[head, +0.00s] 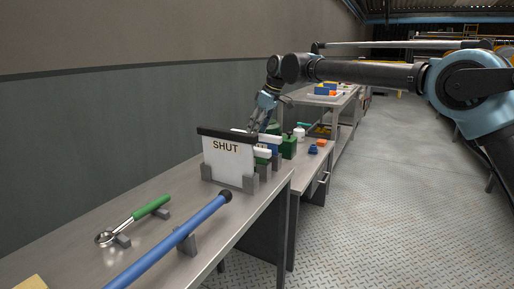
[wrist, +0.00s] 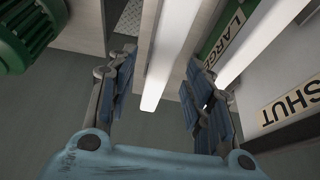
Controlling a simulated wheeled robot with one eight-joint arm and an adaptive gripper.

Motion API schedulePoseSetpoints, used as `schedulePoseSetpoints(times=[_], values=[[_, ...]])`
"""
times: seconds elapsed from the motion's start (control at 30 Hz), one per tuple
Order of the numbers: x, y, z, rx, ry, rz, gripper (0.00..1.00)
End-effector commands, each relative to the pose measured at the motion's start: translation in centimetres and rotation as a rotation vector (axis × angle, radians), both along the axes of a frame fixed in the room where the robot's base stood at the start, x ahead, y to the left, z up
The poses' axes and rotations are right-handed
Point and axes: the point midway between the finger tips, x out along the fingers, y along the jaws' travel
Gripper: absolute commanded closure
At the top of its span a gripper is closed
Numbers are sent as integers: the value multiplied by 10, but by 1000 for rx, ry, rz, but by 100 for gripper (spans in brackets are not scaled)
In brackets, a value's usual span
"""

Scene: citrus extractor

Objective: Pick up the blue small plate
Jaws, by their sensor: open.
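The blue small plate (head: 270,142) stands upright behind the other plates in the head view, with only part of its blue face showing. In the wrist view, a pale top bar (wrist: 155,75), apparently this plate's, lies between my fingers; its blue face is hidden there. My gripper (head: 256,127) is above the plates, pointing down. It is open, with one finger on each side of the bar in the wrist view (wrist: 160,92). I cannot tell whether either finger touches it.
A green plate marked LARGE (wrist: 220,38) and a white plate marked SHUT (head: 228,162) stand close on one side. A green machine part (head: 289,147) is on the other side. A green-handled tool (head: 150,207) and blue bar (head: 180,233) lie nearer. The wall is close behind.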

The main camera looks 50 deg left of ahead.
Motion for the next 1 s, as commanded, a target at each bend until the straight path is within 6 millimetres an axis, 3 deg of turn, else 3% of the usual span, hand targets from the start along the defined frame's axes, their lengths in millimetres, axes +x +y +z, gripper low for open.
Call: schedulePoseSetpoints(times=[0.23, 0.5, 0.7, 1.0], values=[[-6, 12, -30, 0, 0, 0, 53], [-6, 13, -34, 0, 0, 0, 53], [-6, 13, -34, 0, 0, 0, 99], [-6, 13, -34, 0, 0, 0, 100]])
